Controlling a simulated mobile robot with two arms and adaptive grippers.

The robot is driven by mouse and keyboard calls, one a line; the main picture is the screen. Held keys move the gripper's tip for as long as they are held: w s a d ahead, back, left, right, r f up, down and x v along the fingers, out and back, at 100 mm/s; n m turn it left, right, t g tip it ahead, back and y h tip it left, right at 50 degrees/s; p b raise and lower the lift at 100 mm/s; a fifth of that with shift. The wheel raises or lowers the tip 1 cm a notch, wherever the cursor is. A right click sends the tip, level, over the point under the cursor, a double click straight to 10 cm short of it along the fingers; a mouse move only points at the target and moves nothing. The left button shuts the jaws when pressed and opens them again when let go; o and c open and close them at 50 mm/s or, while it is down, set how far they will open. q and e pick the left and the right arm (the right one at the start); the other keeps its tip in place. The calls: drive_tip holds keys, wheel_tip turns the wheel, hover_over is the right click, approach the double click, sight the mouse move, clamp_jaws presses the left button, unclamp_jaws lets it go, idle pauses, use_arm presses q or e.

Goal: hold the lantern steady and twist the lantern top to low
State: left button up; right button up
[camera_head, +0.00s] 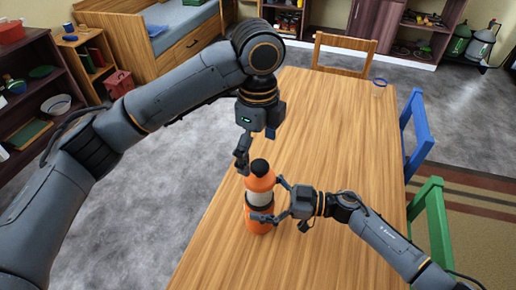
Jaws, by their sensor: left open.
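The lantern (260,184) stands upright on the wooden table. It has an orange top with a black cap, a pale middle band and an orange base. My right gripper (272,200) comes in from the right and is shut on the lantern's middle, one finger across its front and the other at its far right side. My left gripper (256,152) points down just above the lantern top. It is open and empty, with one finger at the upper left of the cap. The other finger is partly hidden by the gripper's body.
The table (330,130) is otherwise clear, apart from a small blue-rimmed object (380,82) near its far right corner. A blue chair (418,130) and a green chair (430,215) stand along the right edge. A wooden chair (344,52) stands at the far end.

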drive_tip(key=s+d, duration=0.1)
drive_tip(key=d, duration=1.1)
drive_tip(key=shift+s, duration=0.25)
